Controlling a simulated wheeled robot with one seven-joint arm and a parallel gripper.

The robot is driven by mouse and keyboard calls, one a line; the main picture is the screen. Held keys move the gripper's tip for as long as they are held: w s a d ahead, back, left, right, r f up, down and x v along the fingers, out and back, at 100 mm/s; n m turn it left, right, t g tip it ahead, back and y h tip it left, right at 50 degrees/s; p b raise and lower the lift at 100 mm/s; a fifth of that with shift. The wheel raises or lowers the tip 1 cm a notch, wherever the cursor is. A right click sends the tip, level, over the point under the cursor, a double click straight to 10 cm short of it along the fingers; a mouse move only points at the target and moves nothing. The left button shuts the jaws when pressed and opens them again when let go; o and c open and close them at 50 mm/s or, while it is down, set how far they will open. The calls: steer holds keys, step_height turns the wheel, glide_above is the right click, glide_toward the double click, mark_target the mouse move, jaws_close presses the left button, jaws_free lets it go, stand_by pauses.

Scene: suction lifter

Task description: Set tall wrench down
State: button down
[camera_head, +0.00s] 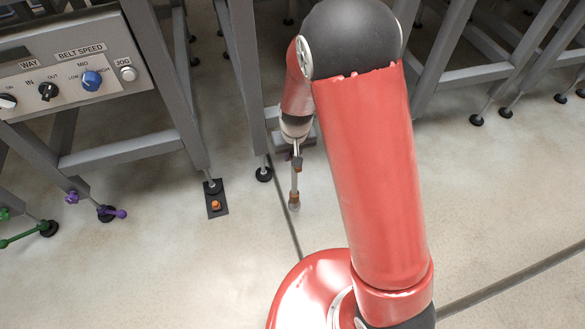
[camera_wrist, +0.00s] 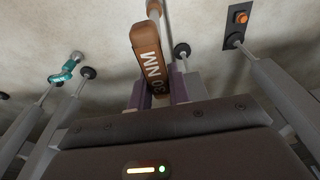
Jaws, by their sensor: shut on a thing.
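The tall wrench (camera_head: 294,182) hangs from my gripper (camera_head: 297,157) in the head view, close to upright, with a brown part at its lower end. A pale shaft runs on from the handle to the top of that view. The wrench is over the open floor beside a machine leg. I cannot tell whether its lower end touches the floor.
A grey frame carries a control panel (camera_head: 75,70) with knobs. An orange button on a dark floor plate (camera_head: 217,198) is left of the wrench. Green (camera_head: 22,238) and purple (camera_head: 112,212) fittings are on leg feet at far left. Pale floor in front is clear.

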glide_above(294, 185)
steer(key=w, duration=0.3)
step_height(294, 185, down, 6)
steer(key=shift+w+a+b, duration=0.15)
steer(key=shift+a+b, duration=0.05)
steer(key=shift+b, duration=0.2)
steer(key=shift+f, duration=0.15)
steer(key=shift+f, duration=0.2)
steer(key=c, duration=1.3)
jaws_free()
steer(key=shift+r, duration=0.1)
